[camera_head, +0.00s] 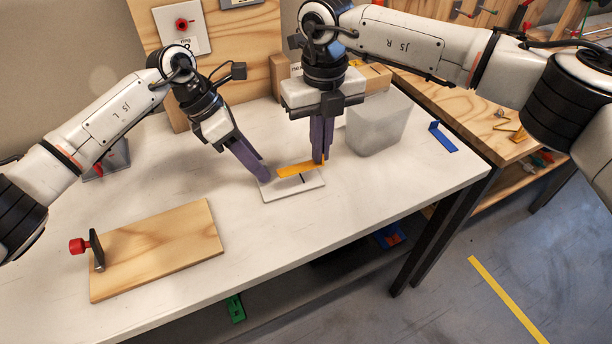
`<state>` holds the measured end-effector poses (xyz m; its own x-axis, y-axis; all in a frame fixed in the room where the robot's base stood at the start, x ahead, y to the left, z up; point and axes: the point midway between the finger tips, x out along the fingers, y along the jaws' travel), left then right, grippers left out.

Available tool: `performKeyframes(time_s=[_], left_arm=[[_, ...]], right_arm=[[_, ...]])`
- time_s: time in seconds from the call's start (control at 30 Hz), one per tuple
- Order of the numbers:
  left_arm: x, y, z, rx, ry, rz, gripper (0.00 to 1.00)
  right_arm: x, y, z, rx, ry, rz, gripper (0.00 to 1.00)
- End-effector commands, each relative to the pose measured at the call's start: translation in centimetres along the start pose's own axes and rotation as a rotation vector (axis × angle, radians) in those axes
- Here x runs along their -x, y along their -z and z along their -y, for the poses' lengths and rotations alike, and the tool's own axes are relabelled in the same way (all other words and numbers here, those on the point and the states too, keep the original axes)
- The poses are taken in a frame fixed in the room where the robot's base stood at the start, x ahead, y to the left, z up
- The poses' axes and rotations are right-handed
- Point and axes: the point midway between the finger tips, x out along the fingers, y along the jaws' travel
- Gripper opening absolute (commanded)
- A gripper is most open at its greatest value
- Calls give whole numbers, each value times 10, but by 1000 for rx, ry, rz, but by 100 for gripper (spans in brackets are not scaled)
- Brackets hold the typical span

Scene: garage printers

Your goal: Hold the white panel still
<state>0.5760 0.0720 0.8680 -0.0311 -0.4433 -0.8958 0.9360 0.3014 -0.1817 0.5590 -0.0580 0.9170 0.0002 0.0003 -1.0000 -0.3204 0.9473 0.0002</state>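The white panel (294,190) lies flat on the white table, near its middle. An orange strip-like piece (300,170) lies over the panel's far part. My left gripper (264,177) reaches down from the left, its purple fingertips at the panel's left edge. They look close together, but whether they are shut or touch the panel is unclear. My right gripper (319,158) points straight down at the orange piece's right end. Its purple fingers look close together around that end, though the exact contact is too small to tell.
A translucent grey bin (377,126) stands right of my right gripper, with cardboard boxes (372,78) behind it. A blue bracket (443,137) lies at the right. A wooden board (158,252) with a red-knobbed clamp (79,245) lies front left. The table front centre is clear.

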Motion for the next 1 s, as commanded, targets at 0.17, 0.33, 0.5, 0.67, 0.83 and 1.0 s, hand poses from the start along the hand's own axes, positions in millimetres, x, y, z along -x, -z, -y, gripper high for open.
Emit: performKeyframes(time_s=[0.17,0.33,0.5,0.67,0.83,1.0], left_arm=[[31,-1,-1,-1,-6,3,37],[68,-1,-1,-2,-6,4,37],[99,-2,0,-2,-5,6,37],[114,-2,0,-3,-3,5,37],[118,-2,1,-3,-2,5,37],[118,-2,1,-3,-2,5,37]], right_arm=[[0,0,0,0,0,0,0],[0,0,0,0,0,0,0],[0,0,0,0,0,0,0],[0,0,0,0,0,0,0],[0,0,0,0,0,0,0],[0,0,0,1,0,0,0]])
